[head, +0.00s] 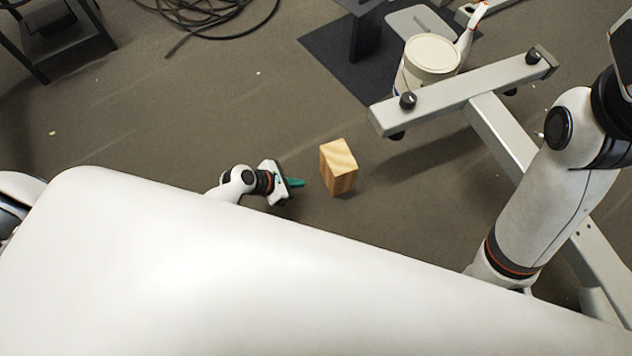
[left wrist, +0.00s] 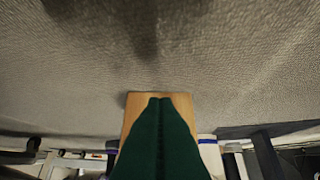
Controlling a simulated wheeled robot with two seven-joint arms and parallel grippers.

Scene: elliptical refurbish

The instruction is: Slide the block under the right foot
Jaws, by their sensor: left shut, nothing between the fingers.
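The wooden block (head: 339,167) stands on the carpet, clear of the machine's metal foot bar (head: 460,92). The bar has a black knob and pad near each end; its left end (head: 378,120) is nearer the block. My left gripper (head: 300,183), with green fingers, is shut and empty just left of the block, pointing at it. In the left wrist view the shut fingers (left wrist: 160,102) cover most of the block (left wrist: 184,103); I cannot tell whether they touch it. My right arm (head: 540,200) is at the right; its gripper is hidden.
A white bucket (head: 430,58) stands behind the bar on a dark mat (head: 335,45). A metal beam (head: 500,135) runs from the bar toward the lower right. A coiled black cable (head: 215,15) lies at the back. Carpet between block and bar is clear.

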